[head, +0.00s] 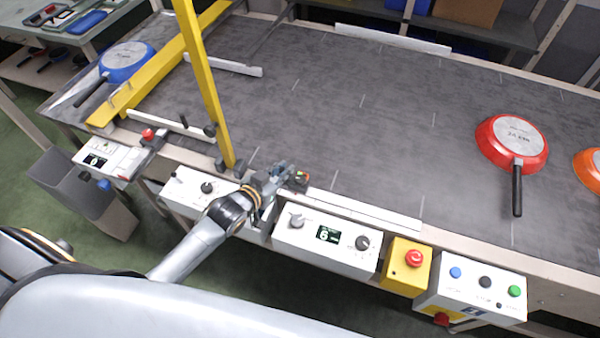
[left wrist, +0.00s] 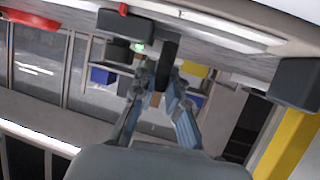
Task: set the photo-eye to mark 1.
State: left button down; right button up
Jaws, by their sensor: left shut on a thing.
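The photo-eye, a small dark box with a red part and a green light (head: 302,180), sits at the conveyor's front edge, right of the yellow post's foot. It also shows in the left wrist view (left wrist: 127,24), at the top. My left gripper (head: 281,177) is beside it, over the front rail. In the left wrist view its fingers (left wrist: 162,88) are closed around a short black knob (left wrist: 169,55) next to the photo-eye box. The arm and fingers partly hide the photo-eye's mount. No numbered marks are readable. My right gripper is not in view.
A yellow gate post (head: 207,90) stands just left of the gripper. Control boxes (head: 325,240), one displaying 6, and a yellow emergency-stop box (head: 405,266) line the front.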

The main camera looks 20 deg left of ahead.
pick_arm(q)
jog(key=a, duration=0.4)
jog(key=shift+a+f, duration=0.1)
jog(key=shift+a, duration=0.3)
jog(key=c, duration=1.6)
grip_release()
jog(key=shift+v, duration=5.95)
jog(key=shift+d, duration=0.1)
